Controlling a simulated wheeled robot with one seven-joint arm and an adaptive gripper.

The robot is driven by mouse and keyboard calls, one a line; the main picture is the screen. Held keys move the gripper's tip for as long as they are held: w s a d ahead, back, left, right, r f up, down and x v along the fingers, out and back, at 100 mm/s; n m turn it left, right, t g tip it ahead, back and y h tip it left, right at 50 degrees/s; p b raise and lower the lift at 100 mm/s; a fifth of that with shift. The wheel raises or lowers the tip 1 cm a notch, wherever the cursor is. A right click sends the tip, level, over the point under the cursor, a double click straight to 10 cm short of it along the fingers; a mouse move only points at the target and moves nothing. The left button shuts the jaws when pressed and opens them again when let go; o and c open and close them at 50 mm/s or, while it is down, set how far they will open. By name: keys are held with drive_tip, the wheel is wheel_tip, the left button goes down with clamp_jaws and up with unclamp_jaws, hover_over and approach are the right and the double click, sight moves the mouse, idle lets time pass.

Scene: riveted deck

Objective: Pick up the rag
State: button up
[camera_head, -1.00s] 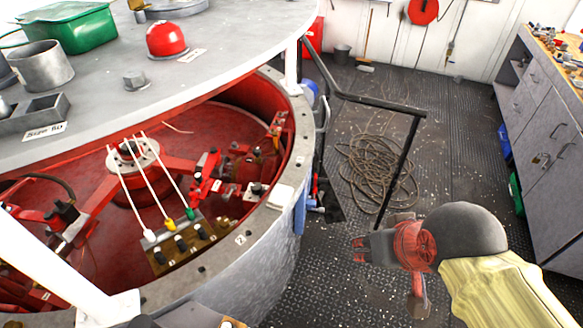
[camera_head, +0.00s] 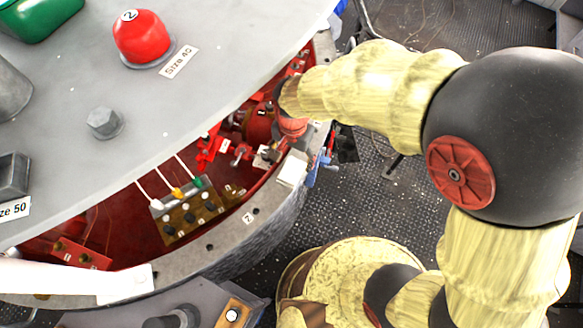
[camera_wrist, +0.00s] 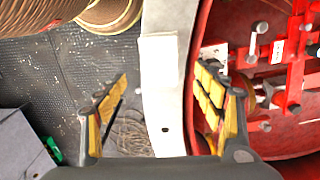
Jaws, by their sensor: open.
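The rag (camera_head: 292,169) looks like a small white folded cloth lying on the grey rim of the round red-lined tank. In the wrist view the rag (camera_wrist: 160,95) is a pale upright rectangle on the rim, between my two fingers. My gripper (camera_wrist: 162,74) is open, with one finger to each side of the rag in that view, and nothing is held. I cannot tell the height of the fingertips above the rag.
The grey round tabletop (camera_head: 135,95) overhangs the tank, with a red dome (camera_head: 140,38) on it. Red valves and a block with white, yellow and green tips (camera_head: 190,213) sit inside the tank. The tank rim (camera_head: 225,240) curves below. Dark riveted floor (camera_head: 355,205) is open to the right.

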sight(291, 169)
wheel_tip(291, 169, down, 7)
drive_tip(key=shift+a+r+b, duration=0.1)
drive_tip(key=shift+a+b, duration=0.05)
drive_tip(key=shift+b, duration=0.9)
drive_tip(key=shift+s+r, duration=0.1)
drive_tip(key=shift+c, duration=0.7)
drive_tip(key=c, duration=1.1)
